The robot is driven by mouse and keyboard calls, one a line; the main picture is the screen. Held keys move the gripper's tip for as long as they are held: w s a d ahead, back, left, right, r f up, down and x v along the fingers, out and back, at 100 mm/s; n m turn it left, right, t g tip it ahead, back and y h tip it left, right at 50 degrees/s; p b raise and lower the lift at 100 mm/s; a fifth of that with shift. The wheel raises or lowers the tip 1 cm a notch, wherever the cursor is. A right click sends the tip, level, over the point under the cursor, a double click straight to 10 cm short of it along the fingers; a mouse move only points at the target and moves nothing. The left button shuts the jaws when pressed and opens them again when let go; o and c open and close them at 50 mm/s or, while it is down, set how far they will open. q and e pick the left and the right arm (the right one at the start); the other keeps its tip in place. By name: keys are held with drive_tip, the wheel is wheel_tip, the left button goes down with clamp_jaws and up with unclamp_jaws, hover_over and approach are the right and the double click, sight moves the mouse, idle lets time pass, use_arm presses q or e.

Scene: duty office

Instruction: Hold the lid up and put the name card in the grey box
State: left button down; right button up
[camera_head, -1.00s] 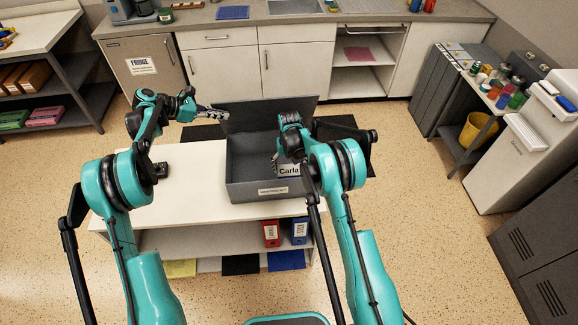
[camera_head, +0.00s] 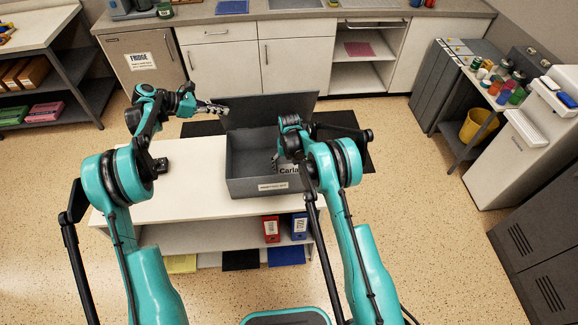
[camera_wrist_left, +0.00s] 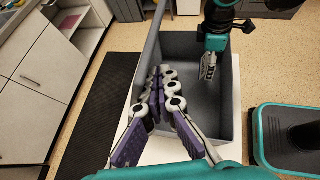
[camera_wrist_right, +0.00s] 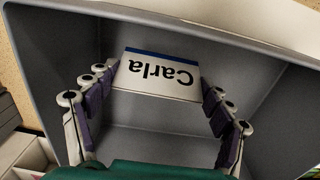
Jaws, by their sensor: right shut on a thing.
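The grey box (camera_head: 262,187) stands on the white table with its lid (camera_head: 262,109) raised at the back. My left gripper (camera_head: 226,109) is at the lid's left edge, its fingers together; in the left wrist view the shut fingertips (camera_wrist_left: 165,73) are beside the lid edge, with nothing clearly between them. The white name card (camera_wrist_right: 157,76), reading "Carla" with a blue edge stripe, is held by its two sides in my right gripper (camera_wrist_right: 157,85). In the head view the card (camera_head: 289,169) is inside the box opening, partly hidden by my right arm. Whether it touches the floor is unclear.
A counter with cabinets lies behind.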

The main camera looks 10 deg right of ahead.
drive_tip(key=o, duration=0.8)
drive_tip(key=shift+c, duration=0.2)
drive_tip(key=shift+r, duration=0.15)
wheel_tip(320, 180, up, 15)
idle(1.3)
drive_tip(key=s+d, duration=0.2)
drive_tip(key=s, duration=2)
drive_tip(key=shift+d, duration=0.15)
